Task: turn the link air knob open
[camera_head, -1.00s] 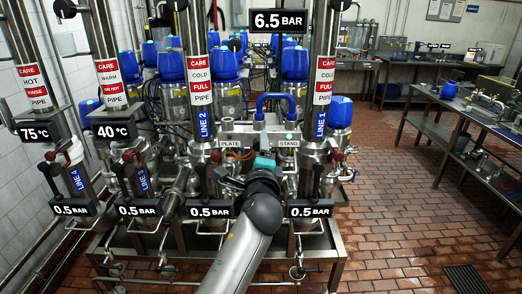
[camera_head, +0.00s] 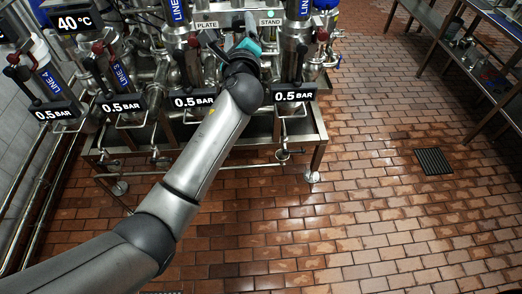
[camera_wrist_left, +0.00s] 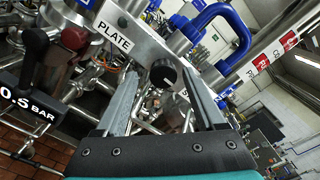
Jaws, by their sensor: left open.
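A round black knob (camera_wrist_left: 163,73) sits on the metal panel (camera_wrist_left: 140,52) with the PLATE label, seen in the left wrist view. It lies between and a little beyond my open left gripper's fingertips (camera_wrist_left: 155,76); I see no contact, and its exact depth is unclear. In the head view my left gripper (camera_head: 249,27), with its teal part, is in front of the panel between the PLATE label (camera_head: 207,25) and the STAND label (camera_head: 270,21). The knob is not clearly visible there. My right gripper is not in view.
A blue looped hose (camera_wrist_left: 235,25) stands right of the panel in the wrist view. A dark red handle (camera_wrist_left: 73,40) and a black lever (camera_wrist_left: 36,45) are at left. Pipes with 0.5 BAR displays (camera_head: 194,100) flank my arm. The tiled floor (camera_head: 380,220) at right is mostly clear.

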